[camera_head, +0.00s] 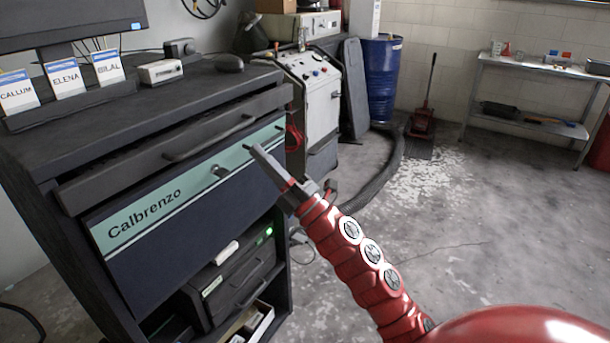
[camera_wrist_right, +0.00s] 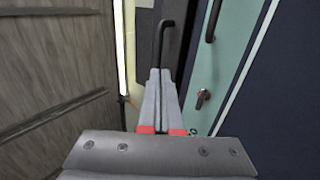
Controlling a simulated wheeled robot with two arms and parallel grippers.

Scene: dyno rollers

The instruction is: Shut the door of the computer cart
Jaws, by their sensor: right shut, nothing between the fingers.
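The computer cart (camera_head: 45,200) stands at the left, dark grey. Its front panel, the door (camera_head: 160,255), is dark navy with a teal strip lettered "Calbrenzo" and a small key or latch (camera_head: 222,170). The teal and navy panel also shows at the right of the wrist view (camera_wrist_right: 232,75). I cannot tell exactly how far the door stands open. My right gripper (camera_head: 258,151) is shut and empty, in front of the strip's right end. In the right wrist view, a black bent rod (camera_wrist_right: 161,42) shows just beyond the fingertips (camera_wrist_right: 160,72); contact is unclear. My left gripper is out of view.
A drawer (camera_head: 120,170) with a black handle sits above the panel. A computer unit (camera_head: 235,280) stands in the open lower bay. A grey machine (camera_head: 312,100), blue barrel (camera_head: 382,80) and steel shelf (camera_head: 535,68) stand behind. The floor at the right is clear.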

